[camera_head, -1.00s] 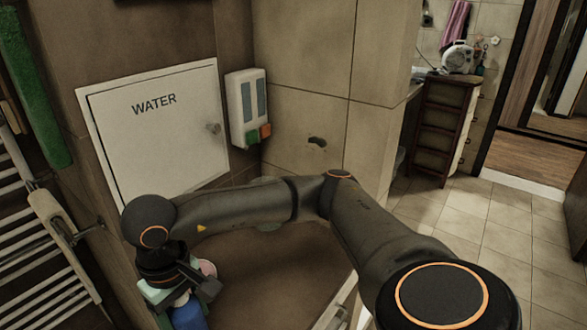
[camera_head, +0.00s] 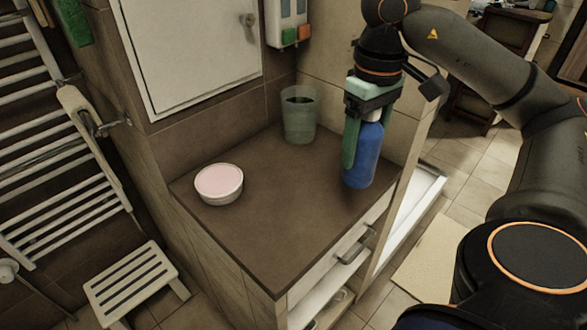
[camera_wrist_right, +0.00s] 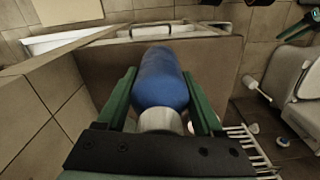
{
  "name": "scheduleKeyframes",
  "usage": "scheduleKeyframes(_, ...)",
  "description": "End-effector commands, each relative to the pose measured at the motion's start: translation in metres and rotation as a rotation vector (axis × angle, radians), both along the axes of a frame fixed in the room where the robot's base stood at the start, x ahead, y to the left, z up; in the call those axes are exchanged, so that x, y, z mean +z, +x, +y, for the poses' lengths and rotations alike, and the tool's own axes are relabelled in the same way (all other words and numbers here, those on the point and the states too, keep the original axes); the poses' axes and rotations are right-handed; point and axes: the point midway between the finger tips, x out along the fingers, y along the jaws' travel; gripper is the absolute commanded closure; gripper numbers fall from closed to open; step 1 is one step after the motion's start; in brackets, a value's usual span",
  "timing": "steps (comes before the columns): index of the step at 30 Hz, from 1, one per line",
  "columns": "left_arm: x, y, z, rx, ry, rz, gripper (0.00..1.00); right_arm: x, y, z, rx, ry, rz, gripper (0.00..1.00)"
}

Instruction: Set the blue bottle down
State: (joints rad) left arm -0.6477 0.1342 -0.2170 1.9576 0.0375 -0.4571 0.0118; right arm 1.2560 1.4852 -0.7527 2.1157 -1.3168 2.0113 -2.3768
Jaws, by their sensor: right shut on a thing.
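The blue bottle (camera_head: 364,155) is upright, with a white cap (camera_head: 373,116), at the right side of the brown countertop (camera_head: 270,215). My right gripper (camera_head: 356,140) is shut on it from above, its green fingers along the sides of the upper bottle. The bottle's base is at or just above the countertop; I cannot tell if it touches. In the right wrist view the bottle (camera_wrist_right: 160,80) lies between the two green fingers and points away toward the counter. My left gripper is not in view.
A translucent green cup (camera_head: 299,115) stands at the counter's back corner, left of the bottle. A round white tub with a pink top (camera_head: 219,184) stands at the left. The counter's middle and front are clear. A wall borders the back; a drawer handle (camera_head: 356,246) is below the front edge.

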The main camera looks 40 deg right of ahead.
Motion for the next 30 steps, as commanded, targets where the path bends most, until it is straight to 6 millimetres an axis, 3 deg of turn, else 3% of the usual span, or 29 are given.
scheduleKeyframes(9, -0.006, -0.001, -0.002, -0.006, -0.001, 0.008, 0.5, -0.035, 0.076, 0.019, 0.003, 0.004, 0.002, 1.0)
scheduleKeyframes(12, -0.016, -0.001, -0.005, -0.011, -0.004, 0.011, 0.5, -0.06, 0.091, 0.022, 0.002, 0.003, 0.004, 1.0)
scheduleKeyframes(15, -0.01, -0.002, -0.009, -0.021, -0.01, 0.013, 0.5, -0.07, 0.103, 0.024, 0.0, 0.001, 0.003, 1.0)
scheduleKeyframes(25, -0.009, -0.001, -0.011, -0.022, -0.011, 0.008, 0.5, -0.093, 0.122, 0.027, 0.0, 0.0, 0.002, 1.0)
scheduleKeyframes(30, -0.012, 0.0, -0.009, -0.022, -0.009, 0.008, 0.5, -0.119, 0.122, 0.027, -0.001, -0.001, 0.003, 1.0)
